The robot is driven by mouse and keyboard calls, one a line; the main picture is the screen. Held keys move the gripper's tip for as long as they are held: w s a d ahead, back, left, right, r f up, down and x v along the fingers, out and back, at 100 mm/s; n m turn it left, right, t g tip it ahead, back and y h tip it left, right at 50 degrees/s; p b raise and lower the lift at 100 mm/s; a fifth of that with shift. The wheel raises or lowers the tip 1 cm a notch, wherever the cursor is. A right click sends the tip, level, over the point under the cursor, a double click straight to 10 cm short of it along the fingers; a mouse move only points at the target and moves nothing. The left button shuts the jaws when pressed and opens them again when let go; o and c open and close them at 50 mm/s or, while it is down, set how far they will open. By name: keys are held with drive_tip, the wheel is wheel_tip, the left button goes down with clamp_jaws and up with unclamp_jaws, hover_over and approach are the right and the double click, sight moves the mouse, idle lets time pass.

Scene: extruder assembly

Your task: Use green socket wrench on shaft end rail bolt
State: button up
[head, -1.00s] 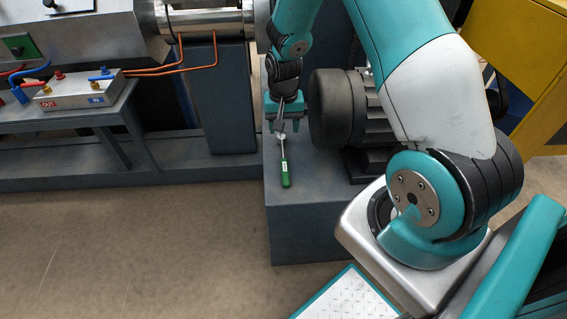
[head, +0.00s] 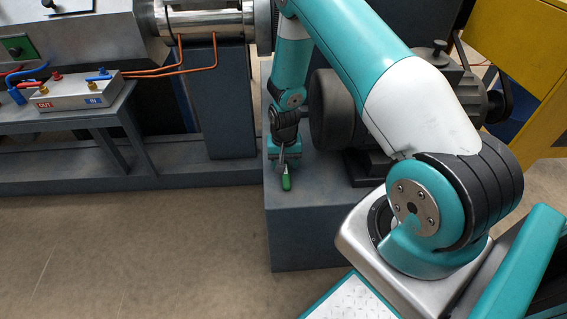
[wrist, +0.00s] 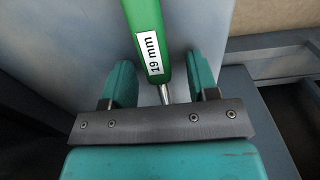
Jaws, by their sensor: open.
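The green socket wrench (head: 286,183) lies on the grey machine base, with its green handle end toward the front edge. In the wrist view its handle (wrist: 146,38) carries a white "19 mm" label, and its metal shank runs down between my fingers. My gripper (head: 283,167) is over the wrench, open, with its two teal fingers (wrist: 163,82) on either side of the wrench and gaps to both. The wrench's socket end is hidden behind my gripper. I cannot make out the shaft end rail bolt.
A dark motor (head: 330,112) stands on the machine base (head: 312,225) close to the right of my gripper. A box with red and blue fittings (head: 75,92) sits on a bench at the left. The floor in front is clear.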

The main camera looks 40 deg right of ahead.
sight(284, 161)
clamp_jaws()
wheel_tip(284, 161, up, 20)
drive_tip(key=p, duration=0.3)
idle(0.4)
drive_tip(key=c, duration=0.7)
unclamp_jaws()
clamp_jaws()
